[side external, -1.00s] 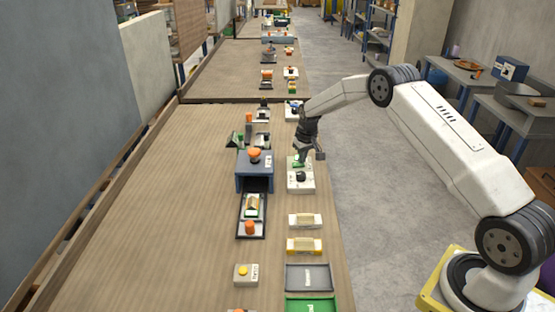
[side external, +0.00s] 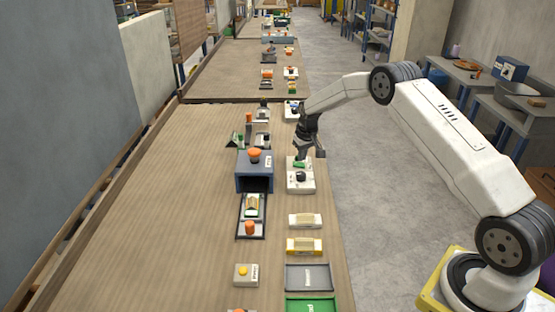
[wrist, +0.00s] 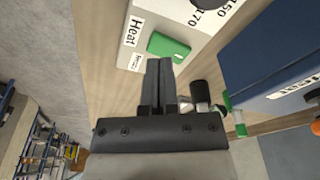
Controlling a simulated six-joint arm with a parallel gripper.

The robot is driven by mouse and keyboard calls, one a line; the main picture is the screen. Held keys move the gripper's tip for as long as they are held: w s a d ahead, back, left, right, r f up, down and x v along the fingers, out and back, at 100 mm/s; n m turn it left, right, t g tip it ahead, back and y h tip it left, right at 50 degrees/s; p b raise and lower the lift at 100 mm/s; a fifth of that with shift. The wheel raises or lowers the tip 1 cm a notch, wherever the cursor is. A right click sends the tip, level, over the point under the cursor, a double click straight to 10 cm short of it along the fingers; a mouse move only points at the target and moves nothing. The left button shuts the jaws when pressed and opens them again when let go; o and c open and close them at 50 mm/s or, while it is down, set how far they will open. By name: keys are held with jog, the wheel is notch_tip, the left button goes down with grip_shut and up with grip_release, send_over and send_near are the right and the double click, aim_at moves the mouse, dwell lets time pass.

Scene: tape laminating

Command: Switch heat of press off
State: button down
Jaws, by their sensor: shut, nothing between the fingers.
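The heat control box (side external: 301,187) is white, with a green switch (side external: 299,164) at its far end and a black knob (side external: 300,176). In the wrist view the box, labelled "Heat" (wrist: 132,31), shows the green switch (wrist: 168,46) tilted up on one side. My gripper (side external: 301,155) is shut and empty, just beyond the switch. In the wrist view its fingertips (wrist: 159,62) lie close beside the switch; I cannot tell if they touch. The blue press (side external: 254,182) with an orange top button (side external: 254,156) stands left of the box; its body also shows in the wrist view (wrist: 270,70).
A slide tray (side external: 252,215) sits in front of the press. White (side external: 305,220) and yellow (side external: 304,246) pieces and grey (side external: 308,277) and green (side external: 311,305) trays line the table's right edge. A box with a yellow button (side external: 243,272) stands front left. The table's left side is clear.

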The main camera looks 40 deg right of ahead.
aim_at(301, 166)
jog(key=shift+r, duration=2.8)
jog(key=s+a+r+n, duration=0.2)
jog(key=s+a+r, duration=0.3)
jog(key=s+a, duration=1.1)
jog(key=s, duration=0.5)
jog(key=s+a+n, duration=0.1)
jog(key=s+a, duration=0.3)
jog(key=s, duration=0.5)
jog(key=shift+a+t, duration=0.3)
jog(key=shift+t, duration=0.1)
jog(key=shift+r, duration=0.1)
